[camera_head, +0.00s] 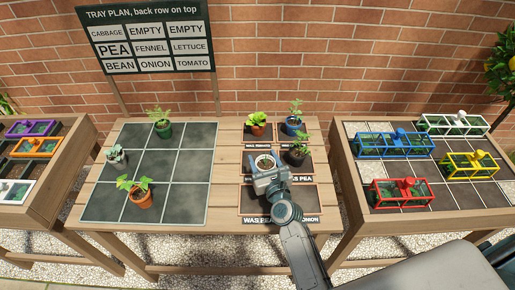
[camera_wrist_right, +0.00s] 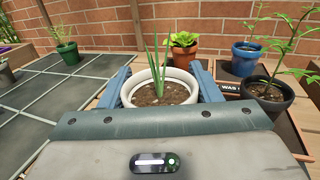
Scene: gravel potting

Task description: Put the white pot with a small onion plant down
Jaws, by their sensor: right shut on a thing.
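The white pot (camera_head: 265,161) with a small onion plant is between the fingers of my right gripper (camera_head: 268,178), over the labelled mats on the table's right half. In the right wrist view the white pot (camera_wrist_right: 160,88) is upright, with brown soil and thin green leaves. The blue fingers (camera_wrist_right: 160,92) are shut on both its sides. I cannot tell whether its base touches the mat. The tray plan sign (camera_head: 146,36) reads onion in the middle of its bottom row. The dark gridded tray (camera_head: 186,195) lies on the left. My left gripper is not in view.
On the tray stand a green pot (camera_head: 163,130), a pale pot (camera_head: 117,160) and a terracotta pot (camera_head: 141,198) in front. By the held pot are an orange pot (camera_head: 258,129), a blue pot (camera_head: 293,127) and a black pot (camera_head: 296,158). The tray's right column is clear.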

